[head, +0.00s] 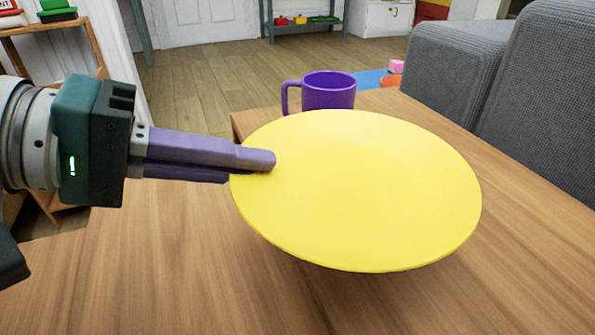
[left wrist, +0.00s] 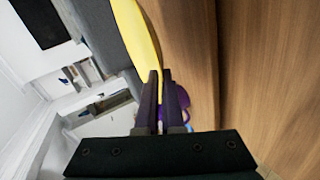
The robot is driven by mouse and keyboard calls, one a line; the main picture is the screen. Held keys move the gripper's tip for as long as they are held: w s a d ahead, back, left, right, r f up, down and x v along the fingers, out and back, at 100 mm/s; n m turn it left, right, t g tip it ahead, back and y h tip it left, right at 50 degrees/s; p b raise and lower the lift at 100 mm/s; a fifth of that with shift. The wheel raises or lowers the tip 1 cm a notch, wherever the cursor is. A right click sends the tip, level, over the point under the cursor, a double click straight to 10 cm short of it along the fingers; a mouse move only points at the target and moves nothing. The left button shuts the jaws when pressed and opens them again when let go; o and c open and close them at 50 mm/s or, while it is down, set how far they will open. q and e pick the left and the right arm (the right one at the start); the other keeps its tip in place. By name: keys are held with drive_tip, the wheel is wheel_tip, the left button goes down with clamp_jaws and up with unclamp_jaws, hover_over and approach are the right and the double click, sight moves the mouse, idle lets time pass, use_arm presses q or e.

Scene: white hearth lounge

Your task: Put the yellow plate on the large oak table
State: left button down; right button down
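The yellow plate (head: 365,195) is a wide, round, shallow disc over the wooden table (head: 150,280). My left gripper (head: 262,160) is shut on the plate's left rim, with one finger over the rim and the other under it. The plate looks roughly level and a little above the tabletop, with a faint shadow below its near edge. In the left wrist view the plate (left wrist: 138,40) shows nearly edge-on, running into the fingertips (left wrist: 159,75). The tabletop under the plate is hidden. My right gripper is not in view.
A purple mug (head: 328,90) stands on the table just behind the plate, partly hidden by it. A grey sofa (head: 540,90) is beyond the table at the right. A wooden shelf (head: 45,30) stands at the far left. The near tabletop is clear.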

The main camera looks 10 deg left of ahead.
use_arm(q)
wheel_tip(320, 180, down, 8)
drive_tip(key=b, duration=0.4)
drive_tip(key=shift+r, duration=0.1)
drive_tip(key=c, duration=1.5)
unclamp_jaws()
drive_tip(key=shift+f, duration=0.2)
drive_tip(key=o, duration=0.4)
drive_tip(key=shift+o, duration=0.2)
drive_tip(key=shift+r, duration=0.1)
